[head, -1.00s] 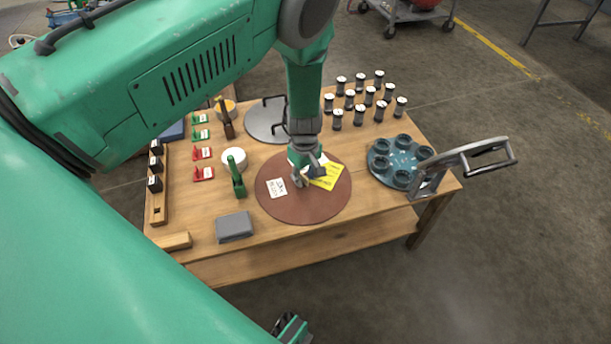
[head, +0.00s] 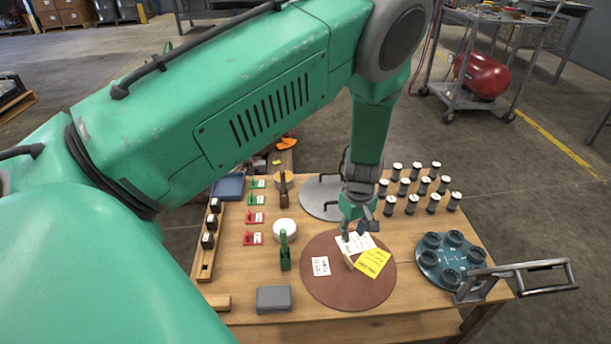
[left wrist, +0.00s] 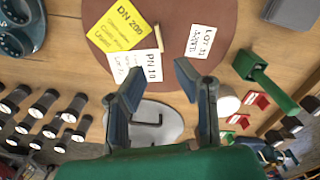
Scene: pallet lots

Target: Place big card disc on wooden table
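The big card disc is a brown round disc (head: 325,286), lying flat on the wooden table (head: 230,287) near its front edge. On it are a white label (head: 320,266), a yellow card (head: 373,262), another white card (head: 354,244) and a small tan stick (head: 349,262). My left gripper (head: 358,228) is above the far edge of the disc, pointing down. In the left wrist view its fingers (left wrist: 150,82) are spread apart with nothing between them, and the disc (left wrist: 170,25) shows beyond. My right gripper is not in view.
A grey metal disc (head: 318,200) lies behind the brown one. Several black spools (head: 411,187) stand at the back right. A teal holder (head: 432,258) and a metal handled frame (head: 520,272) are at the right. A green-handled tool (head: 285,255) and grey block (head: 273,299) are at the left.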

